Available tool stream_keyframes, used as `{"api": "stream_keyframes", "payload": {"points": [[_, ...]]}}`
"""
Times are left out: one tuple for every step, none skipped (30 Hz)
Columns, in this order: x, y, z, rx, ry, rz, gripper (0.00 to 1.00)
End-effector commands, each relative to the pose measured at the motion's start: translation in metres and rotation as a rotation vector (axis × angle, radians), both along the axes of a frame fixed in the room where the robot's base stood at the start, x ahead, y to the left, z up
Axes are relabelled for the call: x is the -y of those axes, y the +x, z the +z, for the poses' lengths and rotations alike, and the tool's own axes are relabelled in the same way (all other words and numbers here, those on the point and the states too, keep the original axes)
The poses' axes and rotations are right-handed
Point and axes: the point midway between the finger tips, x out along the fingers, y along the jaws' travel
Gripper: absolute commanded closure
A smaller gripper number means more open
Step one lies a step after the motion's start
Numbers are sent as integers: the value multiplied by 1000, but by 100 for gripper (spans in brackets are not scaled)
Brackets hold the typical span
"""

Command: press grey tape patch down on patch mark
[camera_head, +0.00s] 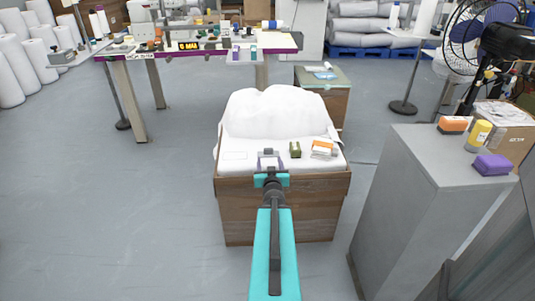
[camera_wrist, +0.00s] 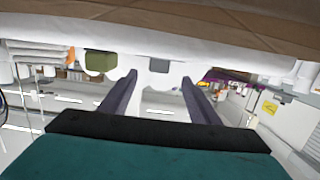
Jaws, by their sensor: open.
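My gripper (camera_head: 268,160) reaches over the front of the white cloth-covered crate (camera_head: 233,185), its fingers apart with nothing held. A small grey piece (camera_head: 268,151), which looks like the grey tape patch, shows just beyond the fingertips. In the wrist view, which looks upside down, the grey piece (camera_wrist: 160,65) sits against the white cloth, in line with the gap between the open fingers (camera_wrist: 159,77). I cannot tell whether the fingers touch anything. No patch mark can be made out; it may be under the grey piece or hidden.
A green block (camera_head: 295,149) and an orange-and-white block (camera_head: 322,148) lie right of my gripper on the white cloth (camera_head: 235,154). Bunched white material (camera_head: 275,110) rises behind. A grey cabinet (camera_head: 420,165) stands to the right. Floor at left is clear.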

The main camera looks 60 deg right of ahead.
Motion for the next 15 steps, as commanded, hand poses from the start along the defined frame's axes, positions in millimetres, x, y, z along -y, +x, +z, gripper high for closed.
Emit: {"api": "stream_keyframes", "payload": {"points": [[0,0,0,0,0,0,44],[0,0,0,0,0,0,44],[0,1,0,0,0,1,44],[1,1,-1,0,0,1,44],[1,1,-1,0,0,1,44],[2,2,-2,0,0,1,44],[2,3,-2,0,0,1,44],[3,3,-3,0,0,2,44],[5,4,-4,0,0,2,44],[6,5,-4,0,0,2,44],[7,6,-4,0,0,3,44],[9,8,-5,1,-1,3,44],[10,9,-5,1,-1,3,44],[11,10,-6,1,-1,3,44],[13,11,-6,0,-1,4,44]]}}
